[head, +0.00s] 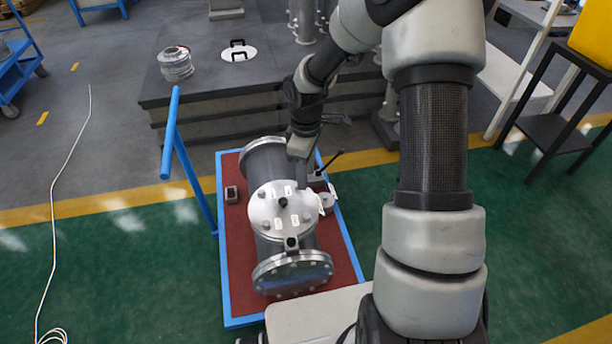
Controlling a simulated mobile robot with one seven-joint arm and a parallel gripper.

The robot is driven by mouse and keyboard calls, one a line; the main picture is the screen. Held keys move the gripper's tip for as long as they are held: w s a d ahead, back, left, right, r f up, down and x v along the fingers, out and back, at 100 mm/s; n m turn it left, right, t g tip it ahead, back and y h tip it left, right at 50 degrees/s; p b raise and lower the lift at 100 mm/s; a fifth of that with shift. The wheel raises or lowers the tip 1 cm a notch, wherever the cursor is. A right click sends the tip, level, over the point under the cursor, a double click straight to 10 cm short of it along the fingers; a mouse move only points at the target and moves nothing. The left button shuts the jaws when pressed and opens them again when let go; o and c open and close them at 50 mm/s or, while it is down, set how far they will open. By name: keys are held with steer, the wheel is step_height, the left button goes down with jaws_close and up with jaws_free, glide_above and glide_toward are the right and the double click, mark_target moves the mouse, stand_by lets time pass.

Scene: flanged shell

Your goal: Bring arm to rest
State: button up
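A grey flanged shell (268,245) lies on a red-topped cart with a blue frame (232,275). Its round bolted end flange (292,272) faces the near side. A light round cover plate (272,207) with a dark central knob and white labels sits on its upper side. My arm comes in from the right and reaches over the shell's far part. My gripper (301,172) points down near the far edge of the cover plate. Its fingers are not clear, so I cannot tell whether it is open or touches the shell.
A blue push handle (171,130) rises at the cart's left. A small metal block (231,194) lies on the cart. Behind stands a dark platform (210,85) with a grey cylindrical part (175,63). A black stand (548,130) is at right.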

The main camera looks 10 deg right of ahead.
steer(key=shift+r, duration=0.1)
stand_by(0.3)
steer(key=s+d+r+m+t+h+p, duration=0.1)
steer(key=s+r+m+p, duration=0.25)
steer(key=r, duration=0.85)
steer(key=s+d+r+m+t+p, duration=0.1)
steer(key=s+r+m+p, duration=0.2)
steer(key=r, duration=0.9)
steer(key=s+a+r+m+t+y+p, duration=0.1)
steer(key=s+r+m+t+p, duration=0.2)
steer(key=s+r, duration=1.2)
steer(key=shift+s+a+m+t+p, duration=0.15)
steer(key=shift+s+m+t+p, duration=0.25)
steer(key=shift+m+p, duration=0.65)
steer(key=shift+s+a, duration=0.1)
steer(key=shift+a, duration=0.05)
